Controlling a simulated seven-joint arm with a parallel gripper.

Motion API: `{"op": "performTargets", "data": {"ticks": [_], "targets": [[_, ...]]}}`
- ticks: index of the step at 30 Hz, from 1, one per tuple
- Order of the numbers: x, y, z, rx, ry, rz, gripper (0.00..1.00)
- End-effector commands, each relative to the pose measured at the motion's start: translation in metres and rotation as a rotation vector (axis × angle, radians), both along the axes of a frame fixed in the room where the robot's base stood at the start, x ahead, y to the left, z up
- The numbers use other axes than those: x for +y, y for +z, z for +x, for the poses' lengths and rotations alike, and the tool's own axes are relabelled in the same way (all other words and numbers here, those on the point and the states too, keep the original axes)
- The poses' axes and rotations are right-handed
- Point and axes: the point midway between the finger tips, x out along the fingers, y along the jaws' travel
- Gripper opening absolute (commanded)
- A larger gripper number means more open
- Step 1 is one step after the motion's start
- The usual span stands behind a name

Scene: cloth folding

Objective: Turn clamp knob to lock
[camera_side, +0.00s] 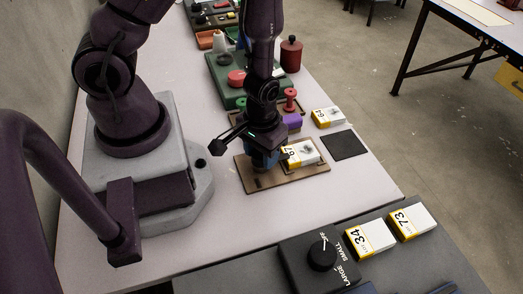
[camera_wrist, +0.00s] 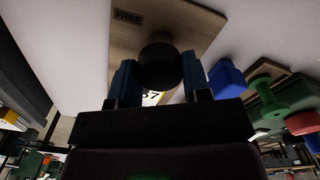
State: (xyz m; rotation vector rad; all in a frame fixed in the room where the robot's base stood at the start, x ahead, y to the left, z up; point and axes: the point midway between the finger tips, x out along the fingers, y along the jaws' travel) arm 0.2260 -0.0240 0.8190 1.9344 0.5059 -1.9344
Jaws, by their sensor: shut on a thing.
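The clamp knob (camera_wrist: 158,56) is a dark round knob above a wooden board, seen in the wrist view between my two blue fingers. My gripper (camera_wrist: 159,72) is shut on it, with one finger on each side. A label reading FREE shows on the wooden board (camera_wrist: 190,18) near the knob. In the side view my gripper (camera_side: 262,165) points down over the board (camera_side: 256,180) and hides the knob. A white and yellow numbered box (camera_side: 303,151) lies on the board just right of my gripper; part of it shows behind the knob in the wrist view.
A dark square mat (camera_side: 345,146) and another box (camera_side: 327,117) lie to the right. A black dial (camera_side: 321,254) and boxes 34 (camera_side: 369,238) and 73 (camera_side: 412,222) are in front.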

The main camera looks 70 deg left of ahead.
Motion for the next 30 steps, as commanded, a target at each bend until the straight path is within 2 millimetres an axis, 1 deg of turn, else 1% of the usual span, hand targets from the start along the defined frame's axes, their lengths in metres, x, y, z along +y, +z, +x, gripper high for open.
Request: {"op": "performTargets", "data": {"ticks": [9,23,24,26,27,30], "targets": [[0.0000,0.0006,-0.0006,0.001,0.086,0.000,0.20],[0.0000,0.0004,-0.0006,0.001,0.097,0.000,0.20],[0.0000,0.0003,-0.0006,0.001,0.097,0.000,0.53],[0.0000,0.0003,-0.0006,0.001,0.096,0.000,0.67],[0.0001,0.0003,-0.0005,0.001,0.096,0.000,0.69],[0.0001,0.0002,-0.0004,0.001,0.095,0.000,0.69]]}}
